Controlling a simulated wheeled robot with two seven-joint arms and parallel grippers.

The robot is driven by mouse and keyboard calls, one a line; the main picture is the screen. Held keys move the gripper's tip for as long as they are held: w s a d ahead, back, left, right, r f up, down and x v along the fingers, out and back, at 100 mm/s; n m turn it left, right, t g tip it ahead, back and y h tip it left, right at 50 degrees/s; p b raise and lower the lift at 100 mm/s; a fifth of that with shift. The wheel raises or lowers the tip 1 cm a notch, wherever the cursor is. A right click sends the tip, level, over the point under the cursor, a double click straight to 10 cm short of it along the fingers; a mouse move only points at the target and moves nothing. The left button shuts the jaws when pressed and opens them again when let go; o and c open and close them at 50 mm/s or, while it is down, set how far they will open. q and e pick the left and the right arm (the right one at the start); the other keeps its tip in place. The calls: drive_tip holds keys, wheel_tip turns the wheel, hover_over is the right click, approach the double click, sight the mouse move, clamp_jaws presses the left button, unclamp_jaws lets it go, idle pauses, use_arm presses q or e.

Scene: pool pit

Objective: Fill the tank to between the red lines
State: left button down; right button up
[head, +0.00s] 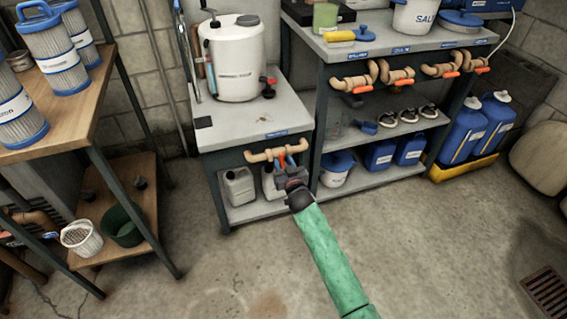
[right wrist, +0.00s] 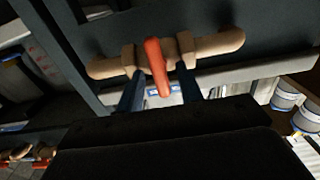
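A white tank (head: 233,62) with a dark cap stands on the grey bench at upper middle. A small red-handled tap (head: 268,88) is at its lower right. I cannot make out red lines on it. A tan pipe valve (head: 262,154) is on the bench front below; its red lever (right wrist: 157,68) fills the middle of the right wrist view. My right gripper (head: 283,166) is at this valve. In the right wrist view its two dark fingers stand on either side of the lever, apart, with gaps showing, so it is open around the lever. My left gripper is not in view.
A wooden shelf (head: 120,62) with filter cartridges stands at left. Several similar valves line the front of the right-hand shelf (head: 400,44). Blue jugs (head: 462,130) stand in a yellow tray at right. White jugs (head: 239,186) sit under the bench. The concrete floor in front is clear.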

clamp_jaws()
drive_tip(key=shift+r+n+p, duration=0.1)
drive_tip(key=shift+n+p, duration=0.25)
drive_tip(key=shift+n, duration=0.15)
drive_tip(key=shift+a+n+p, duration=0.1)
drive_tip(key=shift+n+p, duration=0.2)
drive_tip(key=shift+n, duration=0.8)
unclamp_jaws()
drive_tip(key=shift+s, duration=0.1)
